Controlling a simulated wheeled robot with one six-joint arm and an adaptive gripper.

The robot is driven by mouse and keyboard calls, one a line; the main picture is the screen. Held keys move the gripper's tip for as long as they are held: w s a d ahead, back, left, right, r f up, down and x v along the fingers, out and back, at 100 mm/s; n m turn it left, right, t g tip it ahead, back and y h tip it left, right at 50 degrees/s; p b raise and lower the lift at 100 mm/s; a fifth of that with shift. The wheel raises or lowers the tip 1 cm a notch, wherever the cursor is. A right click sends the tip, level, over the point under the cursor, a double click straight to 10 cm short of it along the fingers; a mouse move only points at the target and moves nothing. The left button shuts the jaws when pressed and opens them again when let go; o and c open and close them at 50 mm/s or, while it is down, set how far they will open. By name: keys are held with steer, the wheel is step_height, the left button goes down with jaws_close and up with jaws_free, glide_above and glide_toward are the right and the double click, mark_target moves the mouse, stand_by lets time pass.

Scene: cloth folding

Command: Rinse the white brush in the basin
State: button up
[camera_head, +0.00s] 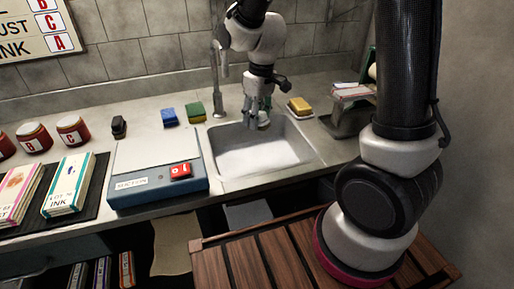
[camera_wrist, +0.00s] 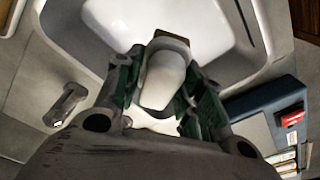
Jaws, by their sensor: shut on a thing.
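The white basin (camera_head: 262,158) is sunk into the counter, and its pale inside also fills the top of the wrist view (camera_wrist: 115,18). My gripper (camera_head: 256,122) is over the back part of the basin, pointing down. In the wrist view my gripper (camera_wrist: 165,92) has its fingers on either side of the white brush (camera_wrist: 163,78), shut on it. The brush has a rounded white body, with a brownish edge at its far end. In the head view only a small pale part of the brush (camera_head: 264,119) shows beside the fingers. I cannot tell whether it touches the basin.
A grey tap (camera_head: 218,95) stands at the basin's back left. A blue-grey box labelled "SUCTION" (camera_head: 158,175) is left of the basin. Blue (camera_head: 169,117) and green-yellow (camera_head: 195,112) sponges lie behind the box. A yellow sponge (camera_head: 299,106) and a rack (camera_head: 348,118) are at right.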

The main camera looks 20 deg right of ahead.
steer(key=shift+r, duration=0.1)
steer(key=shift+r, duration=1.9)
